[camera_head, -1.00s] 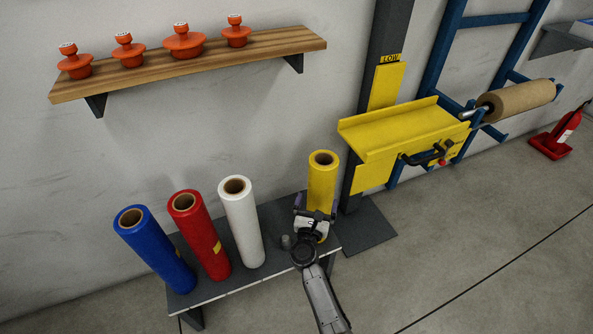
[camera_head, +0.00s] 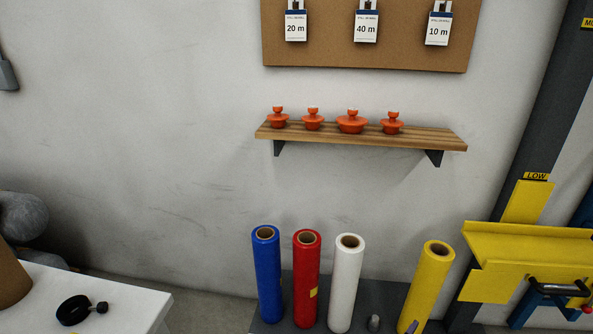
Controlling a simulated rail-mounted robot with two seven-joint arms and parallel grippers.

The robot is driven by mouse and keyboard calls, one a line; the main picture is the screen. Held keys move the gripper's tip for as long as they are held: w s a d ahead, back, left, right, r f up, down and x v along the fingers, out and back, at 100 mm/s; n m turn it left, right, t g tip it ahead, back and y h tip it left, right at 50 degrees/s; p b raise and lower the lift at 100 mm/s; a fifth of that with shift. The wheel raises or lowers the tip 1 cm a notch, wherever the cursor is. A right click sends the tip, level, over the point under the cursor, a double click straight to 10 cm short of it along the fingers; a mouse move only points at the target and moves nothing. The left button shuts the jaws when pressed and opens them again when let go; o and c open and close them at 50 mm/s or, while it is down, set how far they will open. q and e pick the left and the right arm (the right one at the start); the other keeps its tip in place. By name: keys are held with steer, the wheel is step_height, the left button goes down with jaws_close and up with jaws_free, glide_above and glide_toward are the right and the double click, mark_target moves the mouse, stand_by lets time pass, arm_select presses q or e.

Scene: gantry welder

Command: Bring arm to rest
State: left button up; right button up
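My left gripper is not in view. Of my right gripper, only what looks like a small purple-grey fingertip (camera_head: 412,327) shows at the bottom edge, against the lower part of the yellow roll (camera_head: 429,280). The rest of that gripper and its arm are cut off below the frame, so I cannot tell whether it is open or shut. The yellow roll stands at the right end of the grey bench (camera_head: 385,298), leaning right at its top in the picture.
Blue (camera_head: 267,275), red (camera_head: 306,280) and white rolls (camera_head: 346,285) stand on the bench. A wooden shelf (camera_head: 430,138) with orange lidded pots hangs above. A yellow bracket (camera_head: 530,245) is at right. A white table (camera_head: 125,305) with a black ring-shaped item (camera_head: 73,310) is at lower left.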

steer(key=w+a+n+t+y, duration=0.5)
steer(key=a+n+y, duration=0.45)
steer(key=n, duration=0.85)
steer(key=s+a+r+n+g+y, duration=0.25)
steer(key=n+y, duration=0.25)
steer(key=n, duration=0.6)
steer(key=s+a+r+n+g+y, duration=0.25)
steer(key=a+n+y, duration=0.2)
steer(key=n, duration=0.55)
steer(key=s+d+r+n+g+h+p, duration=0.25)
steer(key=s+r+p, duration=0.25)
steer(key=s+p, duration=0.55)
steer(key=s+d+r+n+g+h+p, duration=0.1)
steer(key=s+r+n+g+p, duration=0.45)
steer(key=s, duration=0.85)
steer(key=s+d+r+g+h+p, duration=0.15)
steer(key=s+r+p, duration=0.25)
steer(key=s+p, duration=0.75)
arm_select(q)
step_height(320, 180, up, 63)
steer(key=p, duration=3.5)
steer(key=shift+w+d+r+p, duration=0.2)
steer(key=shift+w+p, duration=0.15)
arm_select(e)
step_height(320, 180, up, 36)
steer(key=shift+a+g, duration=0.15)
steer(key=shift+g, duration=0.2)
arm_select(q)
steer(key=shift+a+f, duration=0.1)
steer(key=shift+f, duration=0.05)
